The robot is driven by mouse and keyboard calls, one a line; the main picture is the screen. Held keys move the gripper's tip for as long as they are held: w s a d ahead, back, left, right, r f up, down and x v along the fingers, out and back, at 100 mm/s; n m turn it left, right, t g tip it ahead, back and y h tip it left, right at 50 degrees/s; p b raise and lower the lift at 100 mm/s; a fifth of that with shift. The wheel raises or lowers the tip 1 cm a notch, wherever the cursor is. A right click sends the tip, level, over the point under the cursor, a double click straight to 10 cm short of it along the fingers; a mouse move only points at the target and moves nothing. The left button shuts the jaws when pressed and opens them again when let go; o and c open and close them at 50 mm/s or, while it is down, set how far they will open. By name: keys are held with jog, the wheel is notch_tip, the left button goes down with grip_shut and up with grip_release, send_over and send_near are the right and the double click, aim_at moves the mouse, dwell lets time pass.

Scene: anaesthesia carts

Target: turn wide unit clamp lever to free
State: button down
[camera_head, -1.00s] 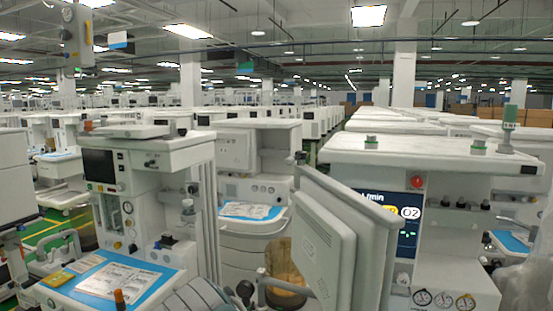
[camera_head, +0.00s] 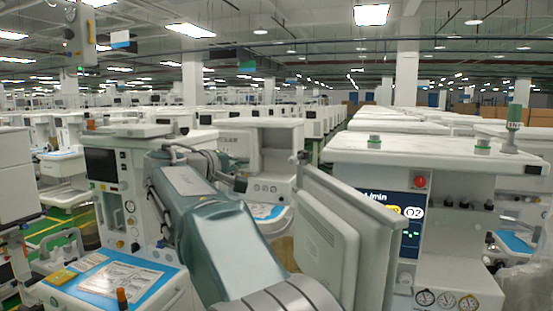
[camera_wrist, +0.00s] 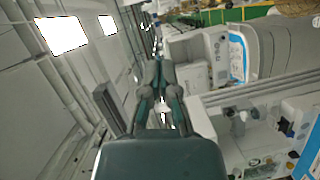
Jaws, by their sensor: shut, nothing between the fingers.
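My gripper (camera_wrist: 163,75) is shut and empty in the wrist view, its two dark fingers drawn together. It points past the carts and appears to touch nothing. In the head view my raised arm covers the right side of the left cart (camera_head: 60,293); I cannot make out the fingertips there. A wide white cart (camera_head: 440,152) with a lit screen stands at the right. I cannot pick out the clamp lever with certainty in either view, nor tell which cart is the wide unit.
A white monitor panel (camera_head: 325,235) stands close to the right of my arm. Another cart (camera_head: 262,130) is behind my arm. Papers (camera_head: 118,279) and an orange-topped item (camera_head: 122,297) lie on the left cart's blue work surface. Rows of carts fill the hall behind.

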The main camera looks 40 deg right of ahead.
aim_at(289, 159)
jog(key=s+d, duration=0.2)
jog(key=d, duration=0.9)
jog(key=shift+d+f, duration=0.15)
jog(key=shift+d, duration=0.25)
jog(key=shift+s+d, duration=0.3)
jog(key=shift+s, duration=0.5)
jog(key=shift+f, duration=0.1)
